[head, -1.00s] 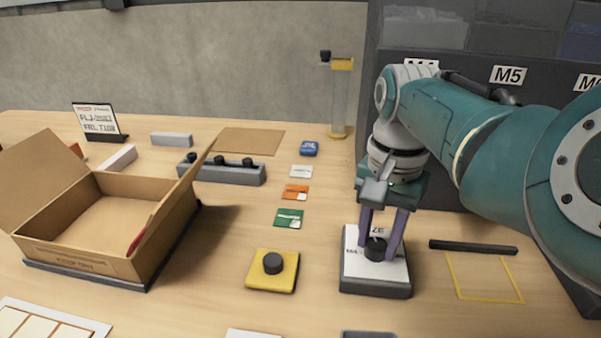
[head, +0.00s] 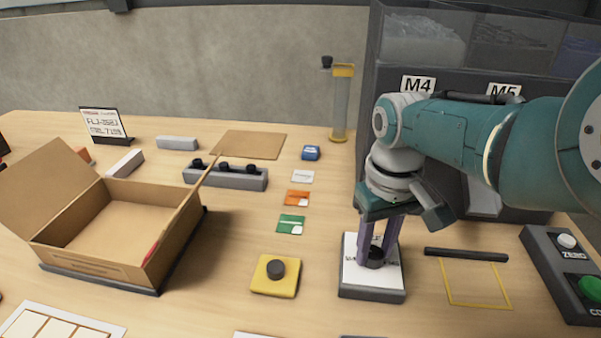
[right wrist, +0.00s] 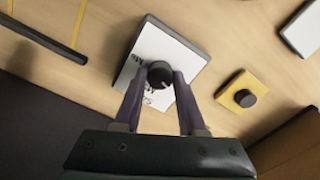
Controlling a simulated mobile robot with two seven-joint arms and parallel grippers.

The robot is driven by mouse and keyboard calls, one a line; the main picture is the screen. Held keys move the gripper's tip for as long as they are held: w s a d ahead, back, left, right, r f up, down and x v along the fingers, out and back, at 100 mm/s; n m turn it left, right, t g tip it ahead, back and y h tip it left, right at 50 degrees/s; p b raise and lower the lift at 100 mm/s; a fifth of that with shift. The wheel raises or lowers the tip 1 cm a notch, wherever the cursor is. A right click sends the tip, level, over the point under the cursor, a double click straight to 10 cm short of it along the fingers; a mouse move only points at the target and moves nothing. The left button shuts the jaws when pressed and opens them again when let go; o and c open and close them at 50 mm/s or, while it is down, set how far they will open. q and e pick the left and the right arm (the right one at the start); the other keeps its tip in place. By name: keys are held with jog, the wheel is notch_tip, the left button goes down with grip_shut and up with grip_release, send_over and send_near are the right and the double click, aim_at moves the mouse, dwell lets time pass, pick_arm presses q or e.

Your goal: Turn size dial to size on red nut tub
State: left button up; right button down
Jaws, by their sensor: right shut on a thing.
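The size dial is a black knob (head: 375,258) on a dark base with a white label plate (head: 358,275). It also shows in the right wrist view, where the knob (right wrist: 160,74) stands on the white plate (right wrist: 172,48). My right gripper (head: 376,254) points down with its purple fingers shut on the knob, one on each side. The plate's printed marks are partly covered, and the dial's setting cannot be read. No red nut tub can be made out in these frames. My left gripper is not in view.
A yellow block with a black knob (head: 275,283) stands left of the dial. A black bar (head: 466,254) and a yellow outline lie to the right, beside a button box (head: 565,275). An open cardboard box (head: 164,238) sits at left. Labelled bins (head: 416,84) stand behind.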

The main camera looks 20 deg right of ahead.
aim_at(374, 252)
jog(key=shift+n, duration=2)
jog(key=shift+c, duration=2.4)
grip_release()
notch_tip(374, 252, up, 10)
jog(key=p, duration=0.7)
